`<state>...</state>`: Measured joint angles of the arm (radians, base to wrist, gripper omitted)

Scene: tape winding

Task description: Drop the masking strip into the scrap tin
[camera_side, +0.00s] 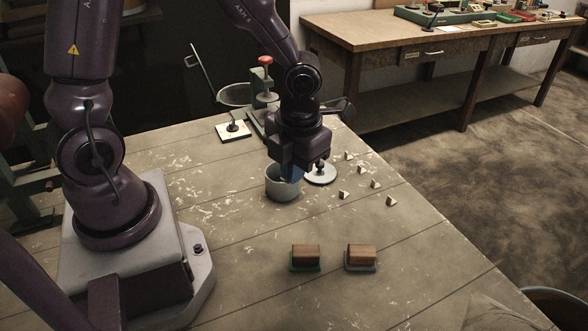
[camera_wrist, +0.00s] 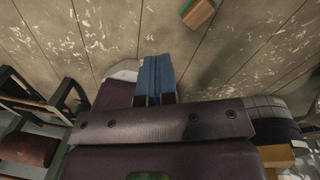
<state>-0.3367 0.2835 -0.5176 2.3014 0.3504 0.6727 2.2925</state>
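My gripper (camera_side: 290,172) points down over the scrap tin (camera_side: 282,190), a small grey round tin on the table. A blue masking strip (camera_wrist: 157,75) sticks out from between my fingertips (camera_wrist: 154,100) in the wrist view, and the fingers look shut on it. In the side view, a patch of blue (camera_side: 291,174) shows at the tin's mouth below the gripper. The tin's rim and my fingers hide its lower end, so I cannot tell whether it touches the tin.
A white disc (camera_side: 320,174) with a dark knob stands close right of the tin. Several small pale wedges (camera_side: 375,184) lie farther right. Two wooden blocks (camera_side: 305,255) (camera_side: 361,256) sit in front. A green clamp-like stand (camera_side: 262,98) is behind.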

